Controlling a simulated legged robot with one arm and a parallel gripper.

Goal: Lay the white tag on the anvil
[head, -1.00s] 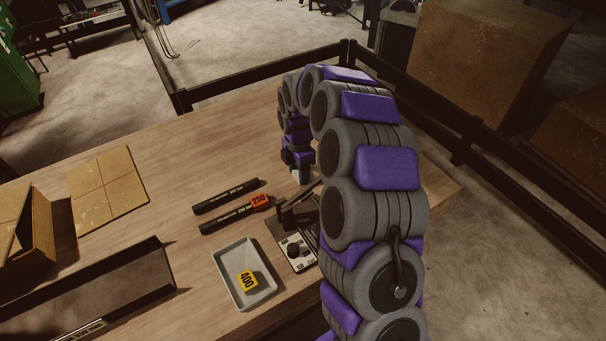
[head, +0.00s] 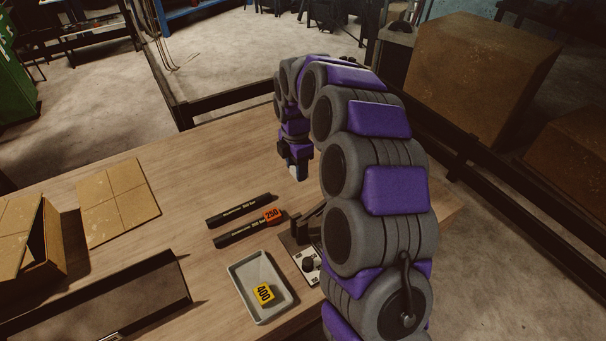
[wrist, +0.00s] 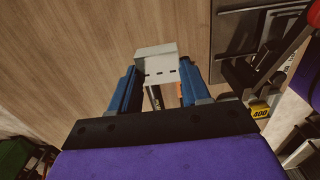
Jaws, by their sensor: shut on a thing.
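My gripper (head: 297,171) hangs above the wooden bench, beyond the crimper in the head view. In the wrist view its blue fingers (wrist: 157,84) are shut on the white tag (wrist: 158,62), a small pale block with dark marks along one edge. The crimper (head: 302,256) stands near the front edge of the bench, partly hidden by my arm. In the wrist view the crimper (wrist: 238,42) lies to the right of the tag, apart from it. I cannot clearly make out the anvil's surface.
Two black hoses (head: 240,210) lie left of the crimper, one with an orange 250 tag (head: 272,215). A grey tray (head: 244,290) holds a yellow 400 tag (head: 264,293). Cardboard (head: 118,200) and an open box (head: 50,245) lie left. The bench beyond the hoses is clear.

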